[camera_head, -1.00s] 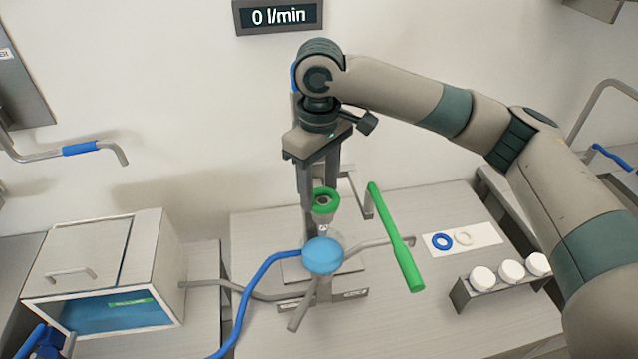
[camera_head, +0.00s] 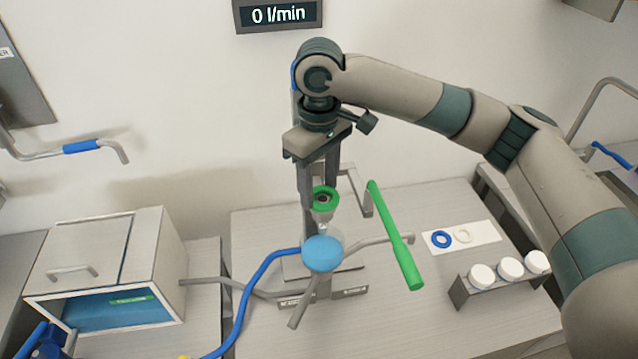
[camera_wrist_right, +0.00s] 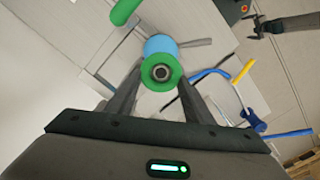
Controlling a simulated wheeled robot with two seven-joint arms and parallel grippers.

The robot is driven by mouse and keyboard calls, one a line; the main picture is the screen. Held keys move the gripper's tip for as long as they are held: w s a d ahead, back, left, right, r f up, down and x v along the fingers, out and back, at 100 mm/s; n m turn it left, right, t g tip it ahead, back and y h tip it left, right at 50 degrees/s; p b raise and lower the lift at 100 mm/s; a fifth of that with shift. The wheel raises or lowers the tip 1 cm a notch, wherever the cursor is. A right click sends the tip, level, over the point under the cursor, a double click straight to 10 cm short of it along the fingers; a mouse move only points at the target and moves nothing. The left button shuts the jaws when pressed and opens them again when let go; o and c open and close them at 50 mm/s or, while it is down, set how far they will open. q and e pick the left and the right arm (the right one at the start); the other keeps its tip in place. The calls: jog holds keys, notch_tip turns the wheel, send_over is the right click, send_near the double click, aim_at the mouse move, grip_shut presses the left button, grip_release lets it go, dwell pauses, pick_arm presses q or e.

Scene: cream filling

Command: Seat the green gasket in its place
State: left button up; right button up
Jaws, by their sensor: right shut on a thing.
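The green gasket (camera_head: 316,194) is a thick ring with a dark hole. My right gripper (camera_head: 320,190) is shut on it, with the fingers pointing down. The wrist view shows the gasket (camera_wrist_right: 149,77) between the two fingertips of the right gripper (camera_wrist_right: 161,80), with a grey round fitting (camera_wrist_right: 161,73) seen through its hole. A pale funnel-like part (camera_head: 324,216) is right under the gasket in the head view, above a blue rounded body (camera_head: 323,255). I cannot tell whether the gasket touches the fitting.
A green-handled lever (camera_head: 397,235) stands close right of the gasket. A white card (camera_head: 487,233) holds a blue ring (camera_head: 441,239) and a cream ring (camera_head: 463,236). A rack of white caps (camera_head: 510,268) is at the right. A blue hose (camera_head: 248,295) and a metal box (camera_head: 110,262) are at the left.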

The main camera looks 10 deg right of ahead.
jog(key=shift+f, duration=0.15)
jog(key=o, duration=1.1)
jog(key=shift+r, duration=3.5)
jog(key=shift+s, duration=0.1)
